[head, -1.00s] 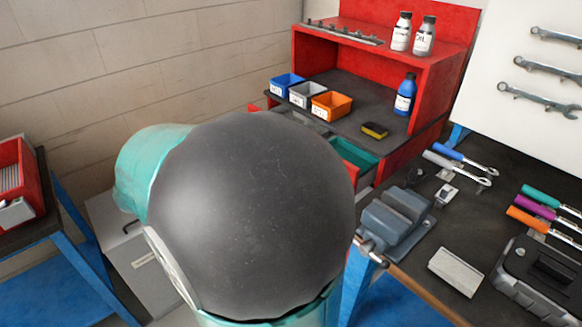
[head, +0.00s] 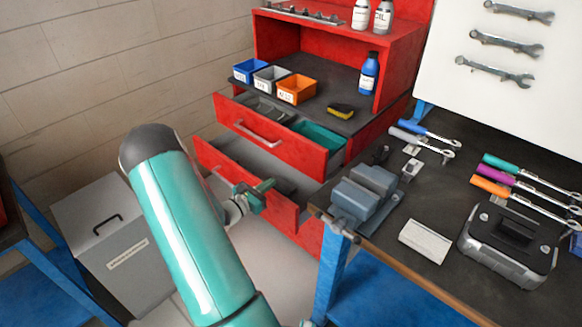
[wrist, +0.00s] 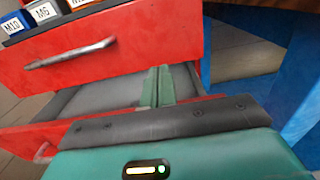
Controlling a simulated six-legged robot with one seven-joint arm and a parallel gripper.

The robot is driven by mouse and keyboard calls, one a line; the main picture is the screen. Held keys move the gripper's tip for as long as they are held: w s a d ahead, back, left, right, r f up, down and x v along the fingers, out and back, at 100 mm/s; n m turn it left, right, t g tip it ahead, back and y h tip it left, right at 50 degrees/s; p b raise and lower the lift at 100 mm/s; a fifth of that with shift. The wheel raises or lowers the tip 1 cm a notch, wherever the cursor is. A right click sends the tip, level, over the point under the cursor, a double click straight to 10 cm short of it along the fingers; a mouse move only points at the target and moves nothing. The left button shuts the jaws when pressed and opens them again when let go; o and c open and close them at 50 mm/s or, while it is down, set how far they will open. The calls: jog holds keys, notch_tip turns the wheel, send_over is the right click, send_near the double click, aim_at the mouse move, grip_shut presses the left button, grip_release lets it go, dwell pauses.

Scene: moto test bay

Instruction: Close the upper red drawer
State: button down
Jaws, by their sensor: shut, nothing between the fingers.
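The upper red drawer (head: 290,146) stands pulled out of the red cabinet, its silver handle (head: 257,133) facing me. A teal tray (head: 318,136) shows inside it. The lower red drawer (head: 222,168) is pulled out too. My gripper (head: 267,187) is shut and empty, near the right part of the lower drawer and below the upper drawer's front. In the wrist view the green fingers (wrist: 158,72) reach over the lower drawer's grey interior, close to the upper drawer's bottom edge (wrist: 120,72). I cannot tell whether they touch it. My gripper's body hides part of the lower drawer.
Blue, grey and orange bins (head: 297,88), a blue bottle (head: 369,73) and a yellow-black sponge (head: 341,110) stand on the cabinet's shelf. The workbench with a vise (head: 365,192) is close on the right. A grey box (head: 112,235) stands on the left.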

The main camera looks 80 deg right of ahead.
aim_at(302, 159)
jog(key=x, duration=1.4)
